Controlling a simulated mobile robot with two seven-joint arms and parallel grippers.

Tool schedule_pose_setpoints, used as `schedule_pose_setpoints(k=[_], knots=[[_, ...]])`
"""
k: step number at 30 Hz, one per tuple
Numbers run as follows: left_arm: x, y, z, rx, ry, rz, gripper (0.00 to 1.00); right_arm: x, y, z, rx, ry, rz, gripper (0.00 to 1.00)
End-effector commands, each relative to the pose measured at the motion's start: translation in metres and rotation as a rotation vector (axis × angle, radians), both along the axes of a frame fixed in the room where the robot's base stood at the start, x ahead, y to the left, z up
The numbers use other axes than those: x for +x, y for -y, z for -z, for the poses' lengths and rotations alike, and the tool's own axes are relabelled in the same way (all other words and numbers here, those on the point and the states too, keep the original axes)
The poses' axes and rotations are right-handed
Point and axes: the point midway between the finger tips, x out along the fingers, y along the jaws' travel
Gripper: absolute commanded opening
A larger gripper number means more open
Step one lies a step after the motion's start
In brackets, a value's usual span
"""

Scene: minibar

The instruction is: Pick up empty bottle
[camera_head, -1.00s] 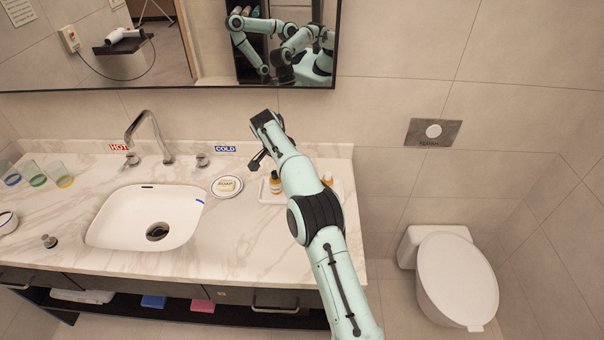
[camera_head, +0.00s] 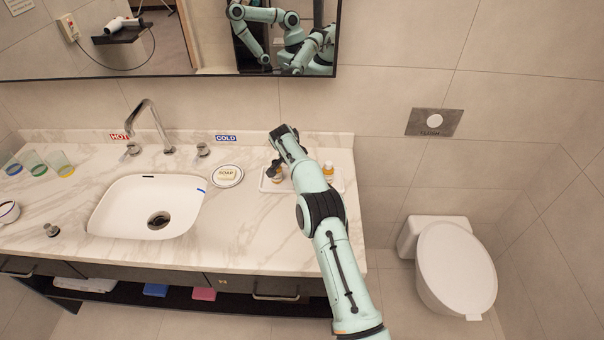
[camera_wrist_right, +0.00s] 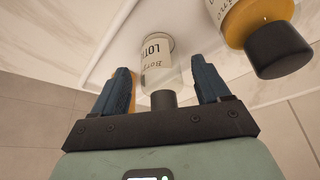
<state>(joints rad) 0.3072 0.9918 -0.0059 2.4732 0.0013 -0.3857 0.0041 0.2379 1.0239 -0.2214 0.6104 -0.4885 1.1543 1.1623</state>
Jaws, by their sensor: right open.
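A clear bottle with a dark cap and a lotion label (camera_wrist_right: 157,52) stands between the fingers of my right gripper (camera_wrist_right: 160,66) in the wrist view, and its upper part looks empty. The gripper is open, with a gap to the bottle on both sides. In the head view my right gripper (camera_head: 274,167) is over the white tray (camera_head: 264,187), and the arm hides the clear bottle. An amber bottle (camera_head: 328,171) stands on the tray's right side. Another amber bottle (camera_head: 278,179) is partly hidden below the gripper. My left gripper is not in view.
A soap dish (camera_head: 227,176) lies left of the tray. The sink (camera_head: 125,210), faucet (camera_head: 150,120) and several glasses (camera_head: 58,162) are further left. In the wrist view a yellow-filled bottle with a black cap (camera_wrist_right: 280,50) stands close on the right.

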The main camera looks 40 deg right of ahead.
Motion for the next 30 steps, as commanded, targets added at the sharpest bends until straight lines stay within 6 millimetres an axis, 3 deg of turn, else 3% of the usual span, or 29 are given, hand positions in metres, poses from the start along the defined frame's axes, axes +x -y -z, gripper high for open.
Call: schedule_pose_setpoints(k=[3,9,11,14,15,30], knots=[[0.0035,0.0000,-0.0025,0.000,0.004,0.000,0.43,0.0021,0.0054,0.0109,-0.001,0.001,0.001,0.76],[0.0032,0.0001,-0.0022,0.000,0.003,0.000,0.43,0.0021,0.0055,0.0123,-0.002,0.002,-0.001,0.76],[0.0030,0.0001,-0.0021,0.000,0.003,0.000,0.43,0.0020,0.0055,0.0124,-0.002,0.002,-0.001,0.59],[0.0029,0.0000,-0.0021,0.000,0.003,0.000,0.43,0.0020,0.0054,0.0125,-0.001,0.002,-0.001,0.27],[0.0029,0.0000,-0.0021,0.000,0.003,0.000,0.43,0.0020,0.0054,0.0124,-0.001,0.002,-0.001,0.21],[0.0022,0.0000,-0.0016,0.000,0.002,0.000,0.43,-0.0002,0.0074,0.0041,-0.001,0.003,-0.001,0.20]])
